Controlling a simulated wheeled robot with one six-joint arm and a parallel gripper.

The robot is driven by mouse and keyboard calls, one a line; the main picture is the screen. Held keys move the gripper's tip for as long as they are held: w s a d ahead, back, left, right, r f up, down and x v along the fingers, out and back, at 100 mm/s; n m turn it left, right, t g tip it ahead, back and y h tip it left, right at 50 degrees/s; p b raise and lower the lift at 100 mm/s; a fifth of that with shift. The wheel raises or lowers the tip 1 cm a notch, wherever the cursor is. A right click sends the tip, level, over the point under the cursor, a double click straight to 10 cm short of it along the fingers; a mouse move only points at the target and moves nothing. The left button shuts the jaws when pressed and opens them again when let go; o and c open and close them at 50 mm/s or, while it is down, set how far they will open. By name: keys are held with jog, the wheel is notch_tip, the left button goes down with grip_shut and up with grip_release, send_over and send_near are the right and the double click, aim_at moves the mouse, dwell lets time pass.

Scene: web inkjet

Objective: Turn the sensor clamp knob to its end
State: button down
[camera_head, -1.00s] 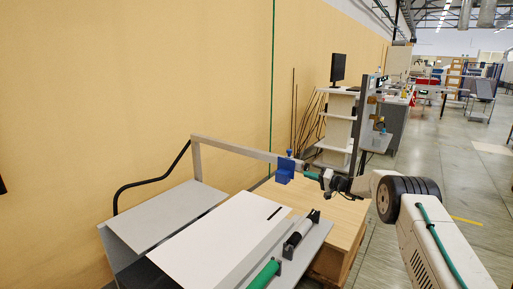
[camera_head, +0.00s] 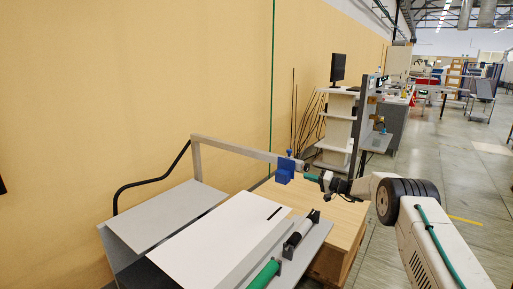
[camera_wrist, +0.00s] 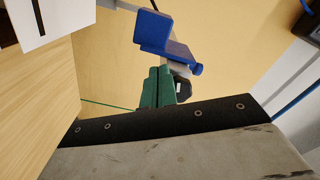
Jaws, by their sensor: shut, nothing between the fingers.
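A small dark part, which looks like the clamp knob (camera_head: 306,168), is at the clamp's right side. In the wrist view a black rounded piece (camera_wrist: 183,92), probably the knob, shows partly hidden beside my green fingers. My gripper (camera_head: 307,176) is shut, its fingertips just below and beside the knob. I cannot tell whether they touch it.
Below the clamp lie a white sheet (camera_head: 215,240) on the machine bed, a green roller (camera_head: 264,274) and a black-and-white roller (camera_head: 298,233). A wooden box (camera_head: 340,222) stands below the arm. The tan wall (camera_head: 120,90) is behind. Open floor lies to the right.

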jog(key=v, duration=0.6)
dwell(0.3)
notch_tip(320, 180, up, 6)
jog(key=a+m+t, duration=0.1)
jog(key=m, duration=0.2)
jog(key=shift+w+a+f+m+t+h, duration=0.2)
jog(key=shift+w+a+m+t+h, duration=0.25)
jog(key=shift+a+m, duration=0.45)
jog(key=shift+w+a+f+m+t+h, duration=0.3)
jog(key=shift+a+m+h, duration=0.35)
jog(key=shift+m, duration=0.4)
jog(key=shift+w+a+f+m+t+h, duration=0.15)
jog(key=shift+w+a+m+t+h, duration=0.2)
jog(key=shift+a+m, duration=0.6)
jog(key=shift+w+d, duration=0.1)
